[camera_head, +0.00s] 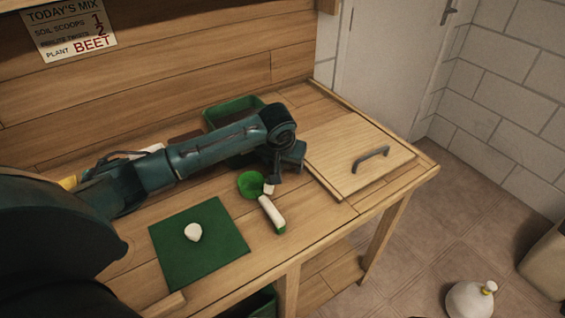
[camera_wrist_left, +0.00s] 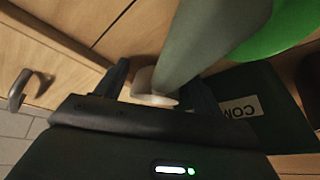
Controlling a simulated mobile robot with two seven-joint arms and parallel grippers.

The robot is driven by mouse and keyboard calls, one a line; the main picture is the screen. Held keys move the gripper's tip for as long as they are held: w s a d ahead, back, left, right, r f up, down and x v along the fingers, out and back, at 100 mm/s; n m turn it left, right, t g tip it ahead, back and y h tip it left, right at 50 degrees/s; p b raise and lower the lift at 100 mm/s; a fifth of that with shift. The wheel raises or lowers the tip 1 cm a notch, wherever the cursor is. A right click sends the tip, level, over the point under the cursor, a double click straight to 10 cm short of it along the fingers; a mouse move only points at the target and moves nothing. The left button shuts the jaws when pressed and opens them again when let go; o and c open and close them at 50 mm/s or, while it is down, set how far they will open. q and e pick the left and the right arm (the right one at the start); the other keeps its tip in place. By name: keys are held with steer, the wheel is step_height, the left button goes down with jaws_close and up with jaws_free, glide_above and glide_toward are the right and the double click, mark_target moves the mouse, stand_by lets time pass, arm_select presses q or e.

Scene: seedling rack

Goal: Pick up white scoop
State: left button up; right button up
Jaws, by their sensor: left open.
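The scoop shows in the head view with a white handle (camera_head: 271,213) with a green end and a round green bowl (camera_head: 251,184). It is on the bench just in front of my left gripper (camera_head: 276,179). In the left wrist view my left gripper (camera_wrist_left: 160,88) is open, its two dark fingers either side of a pale end of a grey-white shaft (camera_wrist_left: 195,45), apparently the scoop's. A bright green curved part (camera_wrist_left: 285,25) is at upper right. I cannot tell whether the fingers touch it. My right gripper is not in view.
A green mat (camera_head: 175,262) bears a small white lump (camera_head: 193,232). A green bin (camera_head: 213,117) stands behind my arm; its label shows in the wrist view (camera_wrist_left: 240,110). A wooden panel (camera_head: 340,145) with a dark handle (camera_head: 371,158) lies at the right.

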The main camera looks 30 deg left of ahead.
arm_select(q)
steer(key=shift+r, duration=0.1)
steer(key=c, duration=1.1)
